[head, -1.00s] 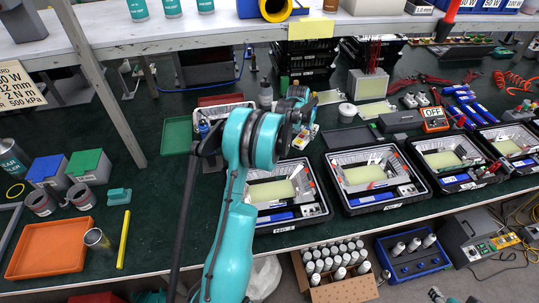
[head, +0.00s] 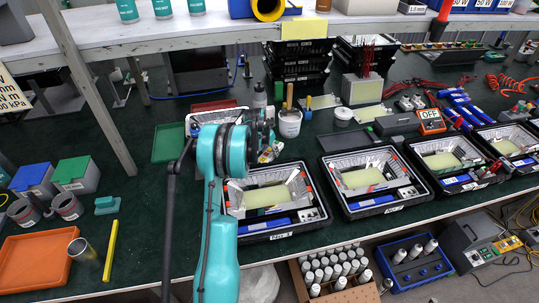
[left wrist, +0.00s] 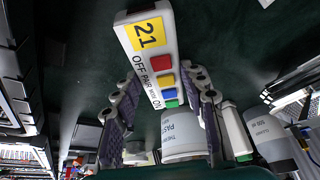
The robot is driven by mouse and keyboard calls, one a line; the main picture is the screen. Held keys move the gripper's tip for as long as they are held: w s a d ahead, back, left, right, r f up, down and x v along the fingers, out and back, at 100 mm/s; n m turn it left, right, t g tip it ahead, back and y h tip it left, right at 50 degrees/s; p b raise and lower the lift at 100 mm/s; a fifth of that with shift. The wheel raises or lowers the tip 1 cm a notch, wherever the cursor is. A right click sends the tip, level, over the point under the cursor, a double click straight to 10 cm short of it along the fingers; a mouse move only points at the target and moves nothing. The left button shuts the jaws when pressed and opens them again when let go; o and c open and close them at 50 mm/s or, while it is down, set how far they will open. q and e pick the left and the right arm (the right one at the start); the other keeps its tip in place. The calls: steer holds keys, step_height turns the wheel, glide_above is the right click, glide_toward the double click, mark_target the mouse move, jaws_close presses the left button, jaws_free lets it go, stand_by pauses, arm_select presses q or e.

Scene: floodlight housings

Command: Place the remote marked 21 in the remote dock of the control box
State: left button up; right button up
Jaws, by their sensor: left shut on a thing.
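The remote marked 21 (left wrist: 160,62) is white with a yellow number label and red, yellow, blue and green buttons. In the left wrist view it stands between the fingers of my left gripper (left wrist: 163,85), which is shut on it. In the head view my left gripper (head: 264,132) is above the bench behind the nearest black tray, partly hidden by its own arm; only a small coloured part of the remote shows there. I cannot tell for certain which thing is the control box, and no remote dock is clear. My right gripper is not in view.
Black trays (head: 330,215) line the bench's front edge. An orange unit reading OFF (head: 431,121) and a grey box (head: 398,125) stand further right. A shelf (head: 190,45) crosses above.

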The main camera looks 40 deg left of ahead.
arm_select(q)
steer(key=shift+f, duration=0.5)
steer(key=shift+f, duration=0.2)
steer(key=o, duration=1.2)
steer(key=shift+r, duration=0.1)
